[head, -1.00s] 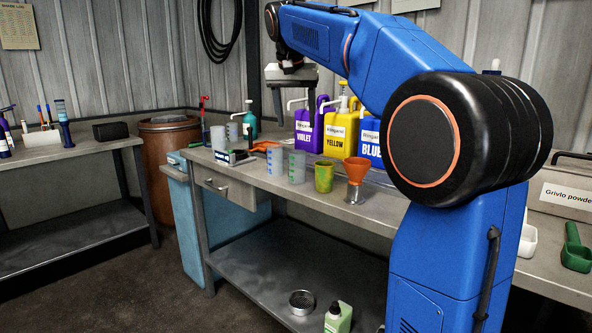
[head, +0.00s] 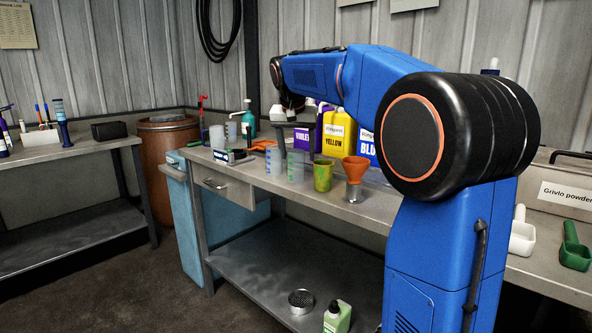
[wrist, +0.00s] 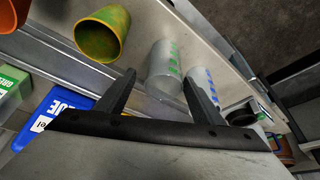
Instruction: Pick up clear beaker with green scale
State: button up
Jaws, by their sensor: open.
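The clear beaker with a green scale (head: 296,166) stands upright on the workbench, between a similar clear beaker with a blue scale (head: 273,160) and a yellow-green cup (head: 323,175). In the wrist view the green-scale beaker (wrist: 161,72) appears between my gripper's (wrist: 158,78) spread fingers, ahead of the tips. The fingers are open and hold nothing. The blue-scale beaker (wrist: 202,88) shows just beyond the right finger, partly hidden by it. In the head view my gripper is above and behind the beakers, in front of the coloured jugs, with its fingers hard to make out.
Violet, yellow (head: 338,136) and blue jugs stand behind the beakers. Another clear beaker (head: 217,137), a teal bottle (head: 249,119) and orange-handled tools are to the left. The front bench edge is clear.

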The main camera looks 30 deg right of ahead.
aim_at(296, 163)
jog(key=x, duration=0.4)
jog(key=shift+w+a+f, duration=0.2)
jog(key=shift+w+f, duration=0.1)
jog(key=shift+f, duration=0.1)
jog(key=shift+c, duration=0.6)
jog(key=c, duration=1)
